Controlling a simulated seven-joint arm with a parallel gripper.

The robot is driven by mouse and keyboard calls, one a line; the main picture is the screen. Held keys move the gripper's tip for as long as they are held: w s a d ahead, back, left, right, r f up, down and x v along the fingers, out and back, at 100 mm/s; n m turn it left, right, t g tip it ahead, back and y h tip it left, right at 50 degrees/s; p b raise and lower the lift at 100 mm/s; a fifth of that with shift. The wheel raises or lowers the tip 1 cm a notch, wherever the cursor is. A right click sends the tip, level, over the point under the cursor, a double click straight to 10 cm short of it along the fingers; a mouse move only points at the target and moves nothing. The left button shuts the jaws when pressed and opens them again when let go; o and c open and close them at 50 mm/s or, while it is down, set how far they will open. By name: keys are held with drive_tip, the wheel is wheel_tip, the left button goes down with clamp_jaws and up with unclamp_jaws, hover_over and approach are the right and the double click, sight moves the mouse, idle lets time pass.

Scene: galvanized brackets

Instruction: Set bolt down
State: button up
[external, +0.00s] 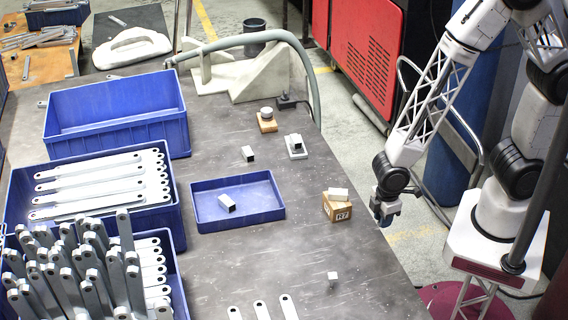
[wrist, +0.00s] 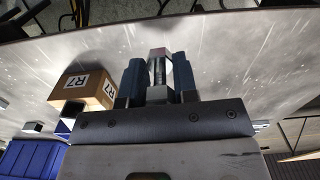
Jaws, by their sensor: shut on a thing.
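My gripper (external: 384,214) hangs low near the right edge of the table in the external view. In the wrist view its two blue fingers (wrist: 158,80) are closed around a small grey metal piece, which I take to be the bolt (wrist: 158,67). A dark narrow shaft and a paler end show between the fingers. The bolt cannot be made out in the external view. Whether it touches the table is unclear.
A wooden R7 block (external: 337,211) with a pale piece on top stands left of my gripper; it also shows in the wrist view (wrist: 82,88). A shallow blue tray (external: 270,210) holds a short tube. A small white cube (external: 333,276) lies nearer the front. Bare tabletop surrounds it.

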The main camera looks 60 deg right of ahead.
drive_tip(key=shift+m, duration=0.4)
drive_tip(key=w+a, duration=0.4)
drive_tip(key=w, duration=0.2)
drive_tip(key=w+a, duration=0.4)
drive_tip(key=w, duration=0.3)
drive_tip(key=w+a, duration=0.4)
drive_tip(key=w, duration=0.3)
drive_tip(key=shift+w+a, duration=0.2)
drive_tip(key=shift+a, duration=0.05)
hover_over(250, 245)
drive_tip(key=shift+f, duration=0.75)
drive_tip(key=shift+f, duration=1.75)
drive_tip(key=shift+f, duration=0.1)
drive_tip(key=o, duration=1)
drive_tip(key=shift+c, duration=0.2)
